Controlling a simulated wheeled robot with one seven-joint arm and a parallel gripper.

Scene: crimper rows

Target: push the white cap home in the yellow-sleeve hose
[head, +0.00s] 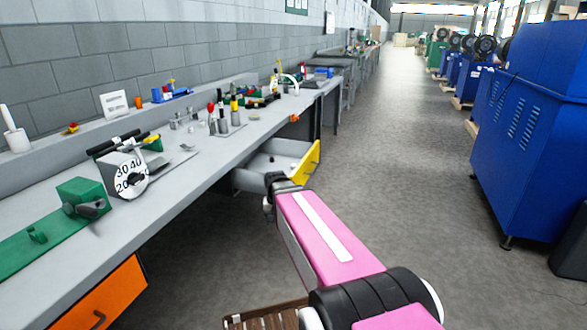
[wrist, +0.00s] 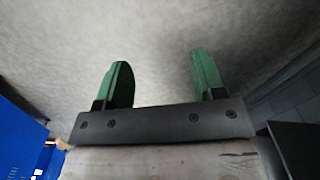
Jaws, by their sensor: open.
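A small upright piece with a yellow band (head: 234,105) stands on the bench, beside similar pieces with red and dark tops. It may be the yellow-sleeve hose, but it is too small to be sure. I cannot make out the white cap. My gripper (wrist: 157,72) shows in the wrist view with two green fingers wide apart and nothing between them; only grey floor lies beyond. In the head view my arm reaches forward beside the bench, its end near the open drawer, to the right of and nearer than the upright pieces. The fingers cannot be made out there.
The long grey bench (head: 185,190) runs along the left wall. An open drawer with a yellow front (head: 306,164) juts into the aisle. A dial machine (head: 127,175) and a green vice-like tool (head: 82,198) stand nearer. Blue machines (head: 535,125) line the right; the aisle floor between is clear.

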